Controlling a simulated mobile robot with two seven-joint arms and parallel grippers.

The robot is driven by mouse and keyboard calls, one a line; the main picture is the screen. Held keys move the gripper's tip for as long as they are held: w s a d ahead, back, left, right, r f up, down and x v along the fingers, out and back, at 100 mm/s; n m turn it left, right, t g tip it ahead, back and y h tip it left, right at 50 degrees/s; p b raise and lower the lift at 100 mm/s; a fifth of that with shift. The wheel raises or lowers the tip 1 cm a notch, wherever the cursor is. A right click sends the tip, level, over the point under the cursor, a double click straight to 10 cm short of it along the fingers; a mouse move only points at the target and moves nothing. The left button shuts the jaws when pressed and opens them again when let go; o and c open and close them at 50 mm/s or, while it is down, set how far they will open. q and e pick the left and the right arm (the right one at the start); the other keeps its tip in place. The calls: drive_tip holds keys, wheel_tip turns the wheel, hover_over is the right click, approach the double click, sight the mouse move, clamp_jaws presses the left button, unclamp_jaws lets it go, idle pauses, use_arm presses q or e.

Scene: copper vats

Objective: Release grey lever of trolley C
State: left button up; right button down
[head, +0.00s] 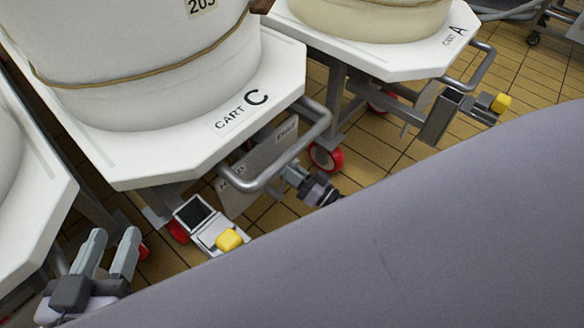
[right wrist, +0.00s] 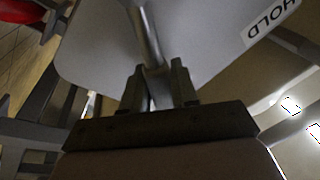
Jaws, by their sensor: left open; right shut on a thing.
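Trolley C (head: 256,97) is a white cart with a tall drum on it. Below its top, a grey plate (head: 240,197) carries a HOLD label at left and a FREE label at upper right. My right gripper (head: 288,173) is beside this plate, under the grey handle bar. In the right wrist view, the grey lever (right wrist: 148,38) is a metal rod running down between the fingers of my right gripper (right wrist: 162,88), which are shut on it. The HOLD label is at upper right there. The lever is not clear in the head view. My left gripper (head: 108,252) is open and empty at lower left.
The handle bar (head: 316,135) juts out from trolley C. A panel with a yellow knob (head: 228,240) sits below its front edge. Cart A (head: 408,62) stands at upper right, with another yellow knob (head: 501,103). Tiled floor shows between the carts.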

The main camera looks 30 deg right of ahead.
drive_tip(key=shift+w+d+r, duration=0.1)
drive_tip(key=shift+w, duration=0.05)
drive_tip(key=c, duration=1)
unclamp_jaws()
drive_tip(key=shift+s+d, duration=0.15)
drive_tip(key=shift+s, duration=0.35)
use_arm(q)
drive_tip(key=shift+w+d+p, duration=0.2)
drive_tip(key=shift+p, duration=0.25)
use_arm(e)
drive_tip(key=shift+v, duration=3.15)
use_arm(q)
drive_tip(key=shift+f+g, duration=0.1)
drive_tip(key=shift+g, duration=0.2)
